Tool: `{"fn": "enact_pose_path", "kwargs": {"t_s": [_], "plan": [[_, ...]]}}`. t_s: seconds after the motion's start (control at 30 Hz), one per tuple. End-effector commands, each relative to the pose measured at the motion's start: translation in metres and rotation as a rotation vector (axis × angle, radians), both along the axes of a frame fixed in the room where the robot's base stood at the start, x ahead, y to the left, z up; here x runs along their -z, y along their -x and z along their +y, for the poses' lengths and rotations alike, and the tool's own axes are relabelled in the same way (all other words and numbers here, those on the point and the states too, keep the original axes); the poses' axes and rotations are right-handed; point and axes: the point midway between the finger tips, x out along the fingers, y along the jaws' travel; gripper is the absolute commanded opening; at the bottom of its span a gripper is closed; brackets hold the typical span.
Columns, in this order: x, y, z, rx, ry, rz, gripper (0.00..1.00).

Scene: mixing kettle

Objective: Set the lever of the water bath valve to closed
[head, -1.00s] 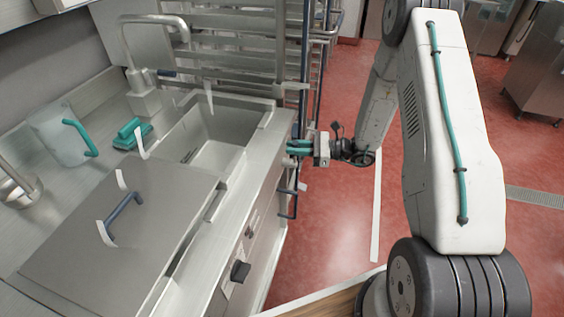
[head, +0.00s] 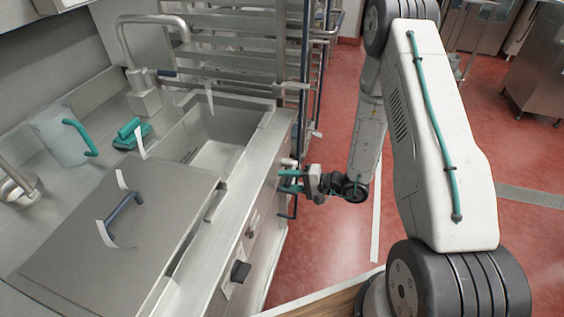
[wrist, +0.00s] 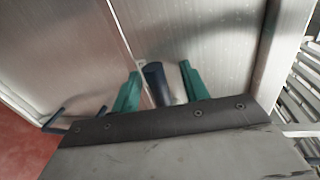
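In the wrist view, a dark blue lever (wrist: 154,78) with a pale metal part beside its base stands in front of a brushed steel panel; it appears to be the water bath valve's lever. My gripper (wrist: 160,69) is open, with one teal finger on each side of the lever. A gap shows on both sides, and I see no clear contact. In the head view my gripper (head: 281,180) is at the front face of the steel counter, right of the sink. The lever cannot be made out clearly there, and its setting cannot be told.
A dark blue bar handle (wrist: 62,120) sits on the panel at the left in the wrist view. The steel counter (head: 225,205) has a black knob (head: 240,271) on its front. A rack (head: 240,50) stands behind the sink. Red floor (head: 330,240) is free to the right.

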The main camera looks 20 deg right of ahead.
Motion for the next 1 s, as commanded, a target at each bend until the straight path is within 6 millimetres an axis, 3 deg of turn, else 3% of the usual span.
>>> {"fn": "enact_pose_path", "kwargs": {"t_s": [0.27,0.8,1.0], "plan": [[-0.001,0.001,-0.002,0.002,-0.002,0.002,0.44],[-0.013,0.035,-0.05,0.002,-0.004,0.002,0.44],[-0.014,0.041,-0.056,-0.001,-0.004,0.001,0.44]]}}
